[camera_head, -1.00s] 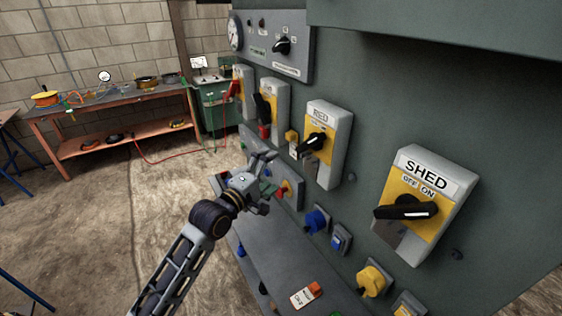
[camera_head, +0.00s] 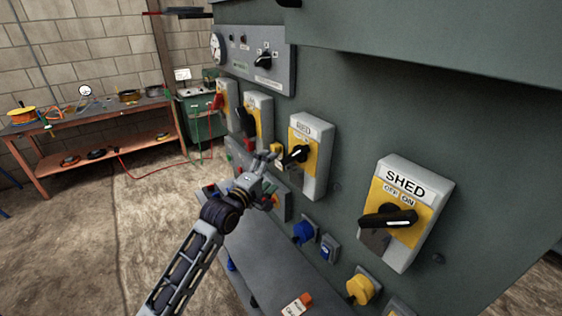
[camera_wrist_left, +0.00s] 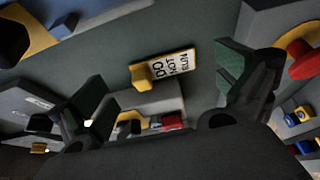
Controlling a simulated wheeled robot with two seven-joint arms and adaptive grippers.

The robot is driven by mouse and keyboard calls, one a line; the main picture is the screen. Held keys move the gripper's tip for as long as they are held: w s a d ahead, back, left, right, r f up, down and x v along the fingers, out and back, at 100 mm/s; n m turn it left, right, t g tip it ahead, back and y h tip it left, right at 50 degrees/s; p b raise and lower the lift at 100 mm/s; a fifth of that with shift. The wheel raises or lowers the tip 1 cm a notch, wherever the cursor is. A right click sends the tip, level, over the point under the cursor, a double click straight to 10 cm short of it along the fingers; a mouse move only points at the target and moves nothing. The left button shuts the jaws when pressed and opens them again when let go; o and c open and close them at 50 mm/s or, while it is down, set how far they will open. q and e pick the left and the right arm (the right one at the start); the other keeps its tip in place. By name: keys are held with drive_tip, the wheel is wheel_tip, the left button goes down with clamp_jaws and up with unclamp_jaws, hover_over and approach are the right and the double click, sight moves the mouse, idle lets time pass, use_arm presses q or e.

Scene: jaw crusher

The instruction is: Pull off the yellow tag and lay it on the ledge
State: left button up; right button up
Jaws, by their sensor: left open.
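The yellow tag (camera_head: 277,148) hangs on the panel at the lower left of the RED switch, partly hidden by my gripper's upper finger. In the left wrist view the tag (camera_wrist_left: 172,66) shows a yellow block at one end and a white plate reading "DO NOT RUN". My left gripper (camera_head: 272,178) is open and empty, just in front of the panel. In the wrist view its two fingers stand apart on either side of the tag, without visible contact. The grey ledge (camera_head: 265,255) runs along the panel's foot, below the gripper. My right gripper is out of view.
The SHED switch (camera_head: 405,212) and RED switch (camera_head: 312,160) stick out from the panel. A blue plug (camera_head: 303,232) and a yellow plug (camera_head: 360,289) sit lower down. A white and orange tag (camera_head: 296,305) lies on the ledge's near end; the ledge's middle is clear.

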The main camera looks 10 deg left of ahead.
sight(282, 157)
use_arm(q)
drive_tip(key=x, duration=0.6)
drive_tip(key=shift+w+p, duration=0.2)
drive_tip(key=shift+p, duration=0.15)
drive_tip(key=shift+a, duration=0.1)
drive_tip(key=shift+s+a+r, duration=0.1)
drive_tip(key=shift+s+a, duration=0.05)
drive_tip(key=c, duration=0.8)
drive_tip(key=shift+s+a+r, duration=0.1)
drive_tip(key=shift+s+r, duration=0.05)
drive_tip(key=c, duration=0.5)
